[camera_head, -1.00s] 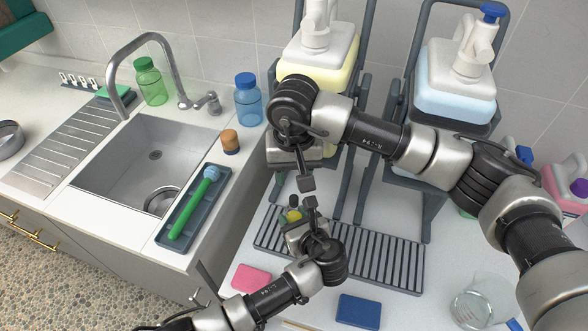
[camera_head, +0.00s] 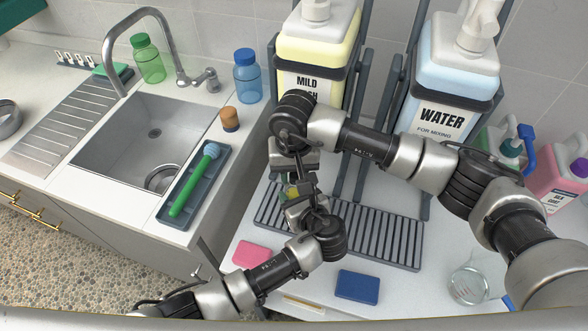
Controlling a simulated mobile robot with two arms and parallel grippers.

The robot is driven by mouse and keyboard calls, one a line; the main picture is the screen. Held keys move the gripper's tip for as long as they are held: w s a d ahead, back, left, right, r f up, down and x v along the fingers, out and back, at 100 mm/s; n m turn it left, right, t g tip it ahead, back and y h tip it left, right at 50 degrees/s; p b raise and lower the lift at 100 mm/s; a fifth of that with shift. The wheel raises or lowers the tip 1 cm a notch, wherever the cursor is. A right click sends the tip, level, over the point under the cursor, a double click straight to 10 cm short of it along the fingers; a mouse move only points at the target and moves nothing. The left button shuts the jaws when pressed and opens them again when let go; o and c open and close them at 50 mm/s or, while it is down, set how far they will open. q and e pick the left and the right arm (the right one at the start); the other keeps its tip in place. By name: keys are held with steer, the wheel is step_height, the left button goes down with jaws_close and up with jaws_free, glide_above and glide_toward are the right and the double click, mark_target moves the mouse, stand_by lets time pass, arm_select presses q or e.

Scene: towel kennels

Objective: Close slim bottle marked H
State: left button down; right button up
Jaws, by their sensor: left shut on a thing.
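A small bottle, of which only a yellow-green bit (camera_head: 291,191) shows, is between my two grippers above the drying rack. The letter H cannot be read, and most of the bottle is hidden. My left gripper (camera_head: 296,203) is shut on this bottle from the front. My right gripper (camera_head: 299,176) points down right over the bottle, its fingers close to the bottle's top. Whether its fingers touch the top or a cap, and how wide they stand, is hidden by the overlapping grippers.
A slatted rack (camera_head: 375,242) lies below the grippers. A pink sponge (camera_head: 249,253), a blue sponge (camera_head: 357,287) and a glass beaker (camera_head: 470,279) stand in front. Behind are the mild wash dispenser (camera_head: 318,50) and water dispenser (camera_head: 447,90). A sink (camera_head: 140,150) is at the left.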

jaws_close()
steer(key=shift+o, duration=1.7)
jaws_free()
steer(key=shift+r, duration=0.1)
steer(key=shift+r, duration=2.2)
steer(key=shift+c, duration=0.3)
step_height(320, 180, up, 4)
steer(key=shift+f, duration=0.25)
steer(key=shift+f, duration=0.1)
steer(key=shift+f, duration=3.95)
